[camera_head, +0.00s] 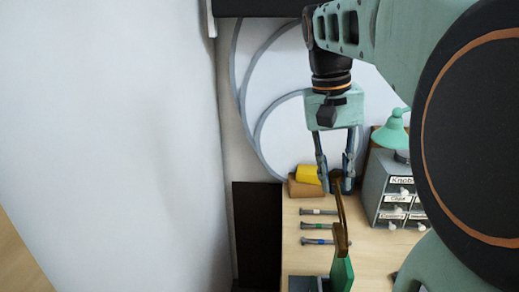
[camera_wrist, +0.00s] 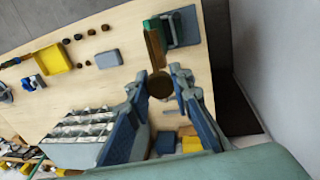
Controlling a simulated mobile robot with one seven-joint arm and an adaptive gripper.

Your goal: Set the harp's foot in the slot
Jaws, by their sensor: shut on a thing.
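My gripper (camera_head: 336,186) is shut on the brass-brown harp (camera_head: 342,218), holding it near its upper end. The harp is a narrow, slightly curved strip that hangs down toward a green upright piece (camera_head: 343,274) beside a dark grey block (camera_head: 308,284). In the wrist view, the harp's round end (camera_wrist: 160,86) lies between my fingertips (camera_wrist: 160,88), and its strip (camera_wrist: 154,48) runs up to the grey-green fixture (camera_wrist: 183,27). The foot overlaps the green piece in view. I cannot make out the slot, or tell whether the foot is in it.
Several tools with coloured bands (camera_head: 318,227) lie left of the harp. A labelled drawer cabinet (camera_head: 379,190) and green lamp (camera_head: 391,130) stand right; a yellow block (camera_head: 307,174) is behind. The wrist view shows a yellow tray (camera_wrist: 52,59), grey box (camera_wrist: 108,58) and small brown knobs.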

